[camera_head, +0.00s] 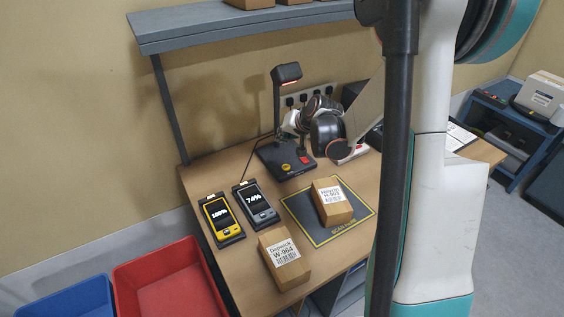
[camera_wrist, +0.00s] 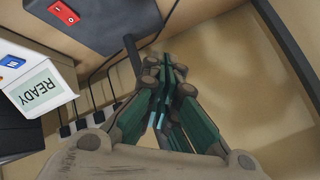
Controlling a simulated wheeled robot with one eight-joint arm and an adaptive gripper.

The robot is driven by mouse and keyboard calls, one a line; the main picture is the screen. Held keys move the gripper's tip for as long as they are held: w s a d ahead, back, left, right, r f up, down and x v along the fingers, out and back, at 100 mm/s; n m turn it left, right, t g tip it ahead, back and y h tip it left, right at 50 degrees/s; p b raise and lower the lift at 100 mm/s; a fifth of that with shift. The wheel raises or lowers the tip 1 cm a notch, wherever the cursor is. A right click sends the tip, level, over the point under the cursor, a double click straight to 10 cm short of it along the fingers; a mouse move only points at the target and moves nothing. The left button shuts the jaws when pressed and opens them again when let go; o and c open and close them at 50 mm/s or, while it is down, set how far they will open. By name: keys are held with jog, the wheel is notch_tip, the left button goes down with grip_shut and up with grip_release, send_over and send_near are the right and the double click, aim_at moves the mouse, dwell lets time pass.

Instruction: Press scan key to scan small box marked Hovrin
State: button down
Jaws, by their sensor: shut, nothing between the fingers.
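The small box marked Hovrin (camera_head: 333,201) lies label up on the dark scan mat (camera_head: 325,233) in the head view. The scanner (camera_head: 287,73) stands on a post behind it, with a red-lit head. Its dark base (camera_head: 268,158) carries a round yellow button (camera_head: 286,167) and a red key (camera_head: 304,159); their lettering is too small to read. My gripper (camera_head: 292,121) is shut and empty, above the base beside the post. The wrist view shows its closed fingers (camera_wrist: 165,82) and the red key (camera_wrist: 64,13), apart from them. The yellow button is outside the wrist view.
A yellow handheld (camera_head: 222,219) and a grey handheld (camera_head: 256,205) stand left. A white device reading READY (camera_wrist: 38,88) is near my wrist. Red (camera_head: 172,283) and blue (camera_head: 66,298) bins stand beside the table.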

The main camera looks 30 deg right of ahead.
aim_at(288, 166)
jog(key=d+f, duration=0.2)
jog(key=shift+w+d+f, duration=0.3)
jog(key=shift+d, duration=0.1)
jog(key=shift+f, duration=0.1)
notch_tip(288, 166, down, 9)
jog(key=b, duration=0.6)
jog(key=shift+r, duration=0.2)
dwell(1.2)
jog(key=shift+f+b, duration=0.4)
jog(key=shift+b, duration=0.15)
jog(key=shift+f+b, duration=0.35)
dwell(0.5)
jog(key=shift+r, duration=0.1)
jog(key=shift+r+p, duration=0.45)
jog(key=shift+r, duration=0.25)
